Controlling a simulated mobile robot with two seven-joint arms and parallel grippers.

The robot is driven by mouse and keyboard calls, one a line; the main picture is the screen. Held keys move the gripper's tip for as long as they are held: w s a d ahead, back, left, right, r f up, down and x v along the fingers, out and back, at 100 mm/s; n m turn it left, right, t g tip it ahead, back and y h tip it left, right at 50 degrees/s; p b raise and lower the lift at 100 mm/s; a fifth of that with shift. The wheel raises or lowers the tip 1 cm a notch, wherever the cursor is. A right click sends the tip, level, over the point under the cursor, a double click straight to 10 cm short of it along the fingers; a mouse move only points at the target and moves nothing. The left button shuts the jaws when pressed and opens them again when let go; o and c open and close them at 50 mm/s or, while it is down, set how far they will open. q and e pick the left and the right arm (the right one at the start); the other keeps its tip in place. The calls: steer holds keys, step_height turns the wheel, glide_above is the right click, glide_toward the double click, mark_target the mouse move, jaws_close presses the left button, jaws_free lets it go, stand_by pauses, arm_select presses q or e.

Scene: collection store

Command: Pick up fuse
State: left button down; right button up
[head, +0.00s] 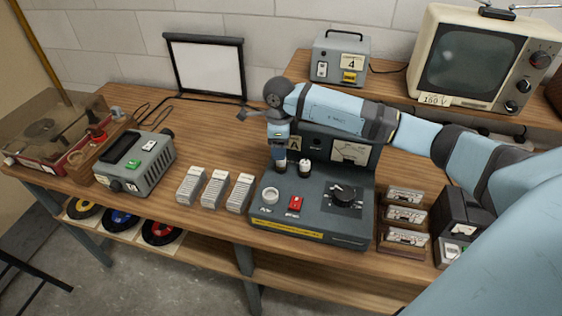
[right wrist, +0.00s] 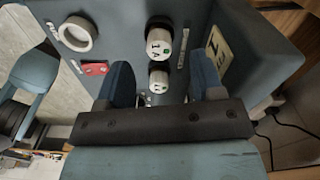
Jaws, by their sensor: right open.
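Two white-capped cylindrical fuses stand upright in the dark grey device (head: 315,215). The left fuse (head: 280,166) is just under my right gripper (head: 279,148) in the head view, and the other fuse (head: 305,167) is to its right. In the right wrist view, a fuse marked 1A with a green mark (right wrist: 158,42) and a second fuse (right wrist: 158,80) lie in line between the open fingers of my right gripper (right wrist: 160,68). No finger visibly touches either fuse. My left gripper is not in view.
The device has a white ring (head: 270,195), a red switch (head: 295,203) and a black dial (head: 343,194). Several white ribbed blocks (head: 215,188) lie to its left, and cassettes in a wooden rack (head: 404,228) to its right. A television (head: 470,60) stands behind.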

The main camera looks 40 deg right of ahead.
mark_target(281, 163)
steer(key=f, duration=0.2)
steer(key=f+p, duration=0.1)
steer(key=f, duration=0.1)
steer(key=shift+s+f+p, duration=0.2)
steer(key=shift+f+p, duration=0.1)
steer(key=shift+f, duration=0.35)
steer(key=c, duration=1)
